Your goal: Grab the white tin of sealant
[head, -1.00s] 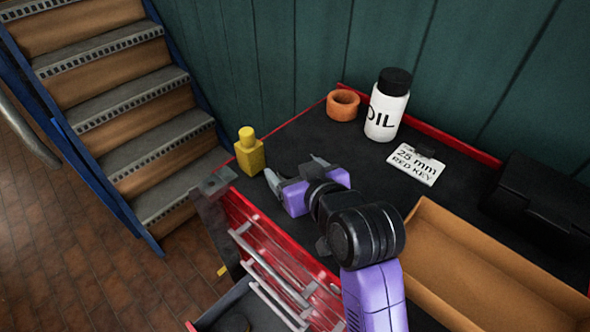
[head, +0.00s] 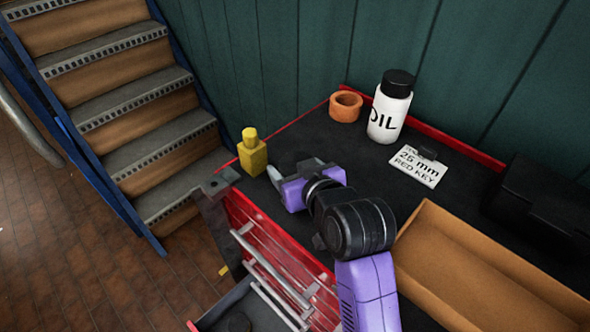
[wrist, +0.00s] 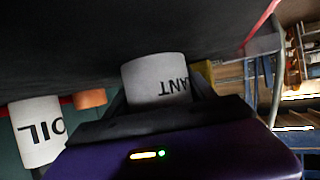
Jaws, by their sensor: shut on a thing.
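The white tin of sealant (wrist: 155,82) shows in the wrist view, with the letters "ANT" upside down on its side. It sits between the fingers of my gripper (head: 293,170), which are shut on it. In the head view the gripper is low over the dark top of the red tool cabinet, near its left edge, and the tin is hidden there. I cannot tell whether the tin still touches the cabinet top.
A yellow bottle (head: 252,157) stands close left of my gripper. An orange ring (head: 345,107), a white oil bottle (head: 389,110) and a label card (head: 418,167) are at the back. A tan tray (head: 480,262) and a black box (head: 545,205) lie to the right.

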